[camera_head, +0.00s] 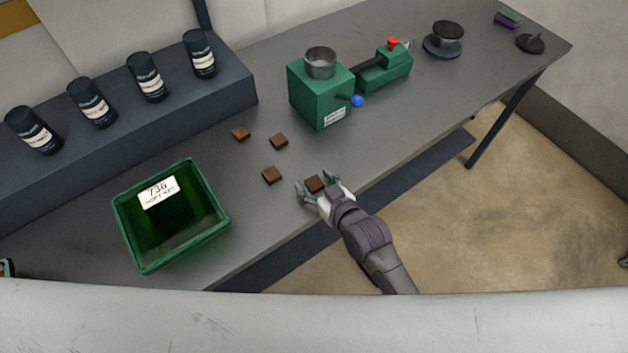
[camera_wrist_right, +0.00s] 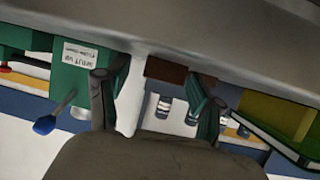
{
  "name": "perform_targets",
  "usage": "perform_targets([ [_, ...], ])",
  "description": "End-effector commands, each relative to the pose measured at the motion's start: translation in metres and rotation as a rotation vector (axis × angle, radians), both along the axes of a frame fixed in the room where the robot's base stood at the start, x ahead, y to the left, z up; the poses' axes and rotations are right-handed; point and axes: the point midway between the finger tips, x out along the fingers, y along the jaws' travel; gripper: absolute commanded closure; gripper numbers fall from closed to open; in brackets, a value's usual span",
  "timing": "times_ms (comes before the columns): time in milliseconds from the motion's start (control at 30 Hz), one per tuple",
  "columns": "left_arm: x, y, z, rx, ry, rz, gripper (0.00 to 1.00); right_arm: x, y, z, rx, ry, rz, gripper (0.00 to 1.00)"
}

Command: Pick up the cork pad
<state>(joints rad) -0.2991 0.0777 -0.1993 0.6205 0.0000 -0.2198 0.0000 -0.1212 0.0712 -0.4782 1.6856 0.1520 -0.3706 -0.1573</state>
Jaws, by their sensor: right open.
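Several small brown square cork pads lie on the grey table. One cork pad (camera_head: 315,183) is near the front edge, right by the fingers of my right gripper (camera_head: 318,187). The right gripper is open, with a finger on either side of this pad. In the right wrist view a brown pad (camera_wrist_right: 166,70) shows between the spread fingers of the right gripper (camera_wrist_right: 157,85); whether they touch it I cannot tell. Other cork pads (camera_head: 271,174) lie to the left and behind. A small dark and teal piece at the left edge looks like my left gripper (camera_head: 8,267), mostly cut off.
A green bin (camera_head: 208,237) with a label stands left of the pads. A green machine (camera_head: 320,93) with a metal cup and blue knob stands behind. Dark cans (camera_head: 148,76) stand on a raised ledge (camera_head: 180,114). The table's front edge is close to the right gripper.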

Motion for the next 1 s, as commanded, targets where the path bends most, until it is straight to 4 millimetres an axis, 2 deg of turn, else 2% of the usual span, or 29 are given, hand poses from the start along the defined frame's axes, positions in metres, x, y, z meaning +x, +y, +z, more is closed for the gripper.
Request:
perform_targets([
  [200,0.0,0.0,0.0,0.0,0.0,0.0,0.08,0.001,0.0,-0.001,0.0,0.0,0.0,0.33],
  [467,0.0,0.0,0.0,0.0,0.0,-0.001,0.08,0.0,0.0,-0.001,-0.001,0.001,0.0,0.74],
  [833,-0.001,0.001,0.0,0.001,0.001,-0.002,0.08,0.0,0.0,0.0,0.0,0.0,0.0,0.74],
  [1000,-0.001,0.001,-0.003,0.002,0.002,-0.002,0.08,0.001,0.001,0.01,0.002,-0.001,0.001,0.74],
])
